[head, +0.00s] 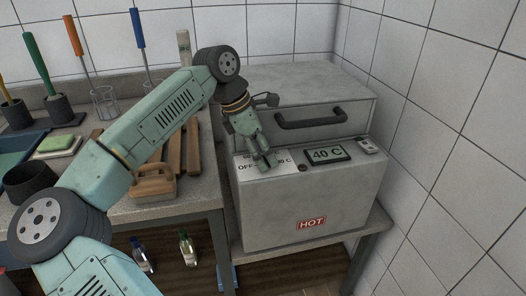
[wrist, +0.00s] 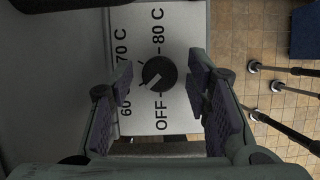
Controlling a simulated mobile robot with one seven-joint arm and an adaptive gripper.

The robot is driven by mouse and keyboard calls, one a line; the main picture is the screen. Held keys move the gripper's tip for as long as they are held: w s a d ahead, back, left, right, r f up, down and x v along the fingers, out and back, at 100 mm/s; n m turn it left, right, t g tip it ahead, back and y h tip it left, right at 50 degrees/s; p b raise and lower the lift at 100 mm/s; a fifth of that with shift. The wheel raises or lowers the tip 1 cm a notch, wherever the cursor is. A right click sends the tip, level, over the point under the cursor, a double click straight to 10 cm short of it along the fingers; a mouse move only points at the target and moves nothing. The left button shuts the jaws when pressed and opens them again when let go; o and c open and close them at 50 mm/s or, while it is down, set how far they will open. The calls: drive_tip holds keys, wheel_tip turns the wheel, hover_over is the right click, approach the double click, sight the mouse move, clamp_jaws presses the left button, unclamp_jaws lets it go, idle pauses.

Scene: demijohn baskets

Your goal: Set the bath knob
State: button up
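The bath knob (wrist: 159,74) is a round black dial on a white plate marked OFF, 60, 70 C and 80 C, seen in the wrist view. I cannot tell surely which mark its pointer faces. My gripper (wrist: 162,90) is open, with one finger to each side of the knob and gaps between. In the head view my gripper (head: 262,152) hangs over the left part of the bath's front panel and hides the knob and part of its labels. The grey bath (head: 275,205) has a display (head: 327,154) reading 40 C and a red HOT label (head: 311,223).
The bath's closed lid (head: 335,92) with a dark handle (head: 310,118) rises behind the panel. A small switch (head: 367,146) is right of the display. A tiled wall closes the right side.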

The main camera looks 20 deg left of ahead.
drive_tip(key=shift+r, duration=0.1)
drive_tip(key=v, duration=1.1)
drive_tip(key=shift+a+r, duration=0.15)
drive_tip(key=shift+r, duration=0.2)
drive_tip(key=shift+s, duration=0.1)
